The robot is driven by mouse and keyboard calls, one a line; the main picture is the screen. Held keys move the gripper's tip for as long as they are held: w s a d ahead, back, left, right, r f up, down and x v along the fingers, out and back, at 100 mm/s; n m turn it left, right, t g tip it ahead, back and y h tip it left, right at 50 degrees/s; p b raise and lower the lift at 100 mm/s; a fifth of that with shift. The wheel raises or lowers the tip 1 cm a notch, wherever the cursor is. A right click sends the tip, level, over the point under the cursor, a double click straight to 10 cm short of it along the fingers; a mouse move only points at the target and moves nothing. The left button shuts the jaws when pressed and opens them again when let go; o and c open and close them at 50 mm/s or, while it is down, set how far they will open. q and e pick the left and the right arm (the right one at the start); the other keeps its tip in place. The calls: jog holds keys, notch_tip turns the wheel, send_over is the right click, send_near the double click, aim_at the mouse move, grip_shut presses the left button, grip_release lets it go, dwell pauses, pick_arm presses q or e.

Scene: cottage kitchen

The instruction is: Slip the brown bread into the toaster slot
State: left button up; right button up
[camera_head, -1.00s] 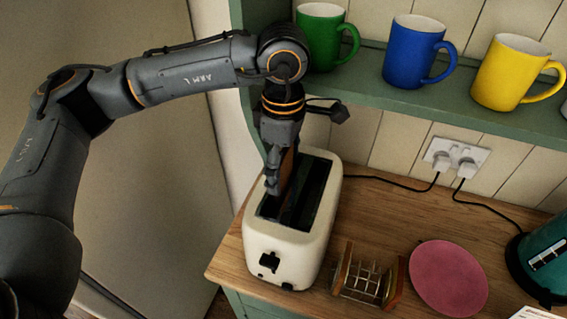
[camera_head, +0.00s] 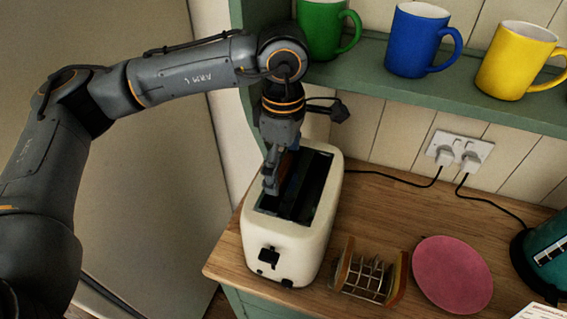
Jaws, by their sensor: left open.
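The cream toaster (camera_head: 272,240) stands on the wooden counter with its long slot opening facing up and its dark lever on the near end. My left gripper (camera_head: 272,182) points down at the far left part of the slot opening and is open. The brown bread (camera_head: 289,163) shows as a small brown strip beside the fingers, low at the slot; most of it is hidden by the gripper and toaster. I cannot tell how deep it sits. My right gripper is not in view.
A toast rack (camera_head: 368,276) and a pink plate (camera_head: 452,274) lie right of the toaster. A teal appliance (camera_head: 545,250) stands at the right edge. Green, blue and yellow mugs stand on the green shelf (camera_head: 420,95) above. Cords run from a wall socket (camera_head: 459,149).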

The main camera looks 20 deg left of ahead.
pick_arm(q)
jog(key=shift+w+r, duration=0.1)
jog(key=shift+r, duration=3.9)
